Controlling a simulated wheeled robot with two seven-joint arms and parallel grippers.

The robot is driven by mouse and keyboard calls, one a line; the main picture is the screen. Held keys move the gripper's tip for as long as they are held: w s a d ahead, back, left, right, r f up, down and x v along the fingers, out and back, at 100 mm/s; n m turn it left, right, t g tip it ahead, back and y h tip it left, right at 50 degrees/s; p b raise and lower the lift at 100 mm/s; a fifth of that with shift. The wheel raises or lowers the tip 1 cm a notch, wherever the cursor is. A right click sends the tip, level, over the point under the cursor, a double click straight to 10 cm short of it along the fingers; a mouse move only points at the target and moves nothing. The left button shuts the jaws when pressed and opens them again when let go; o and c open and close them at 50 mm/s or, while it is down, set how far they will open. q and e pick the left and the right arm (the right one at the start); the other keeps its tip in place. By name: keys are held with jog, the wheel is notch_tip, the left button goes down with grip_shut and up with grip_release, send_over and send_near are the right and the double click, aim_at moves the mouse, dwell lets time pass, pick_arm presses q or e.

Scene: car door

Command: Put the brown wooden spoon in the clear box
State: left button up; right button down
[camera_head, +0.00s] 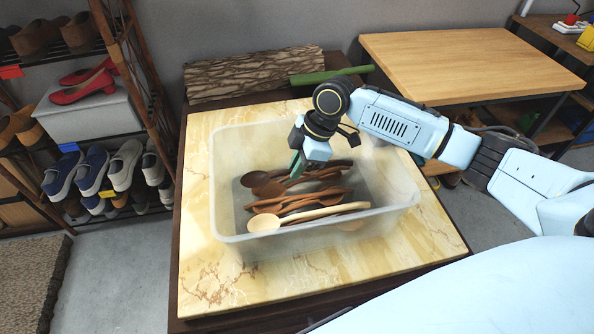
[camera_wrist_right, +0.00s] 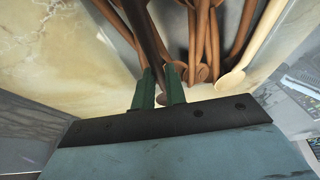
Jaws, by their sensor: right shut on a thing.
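The clear box (camera_head: 393,205) stands on the marble-topped table and holds several wooden spoons in light and dark browns. My right gripper (camera_head: 296,168) reaches down inside the box from the right. In the right wrist view its green fingers (camera_wrist_right: 160,84) are shut on a dark brown wooden spoon (camera_wrist_right: 142,30), whose handle runs away from the jaws. The head view shows a dark brown spoon bowl (camera_head: 254,179) by the gripper; I cannot tell if it belongs to the held spoon. Other spoons (camera_wrist_right: 203,45) lie close beside it. My left gripper is not in view.
The marble tabletop (camera_head: 215,282) is bare around the box. A shoe rack (camera_head: 95,130) stands left, and a bare wooden table (camera_head: 470,62) stands at the back right.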

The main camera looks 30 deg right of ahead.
jog(key=shift+f, duration=0.65)
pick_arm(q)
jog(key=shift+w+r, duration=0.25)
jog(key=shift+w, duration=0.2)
pick_arm(e)
jog(key=c, duration=1.4)
grip_release()
jog(key=shift+c, duration=0.2)
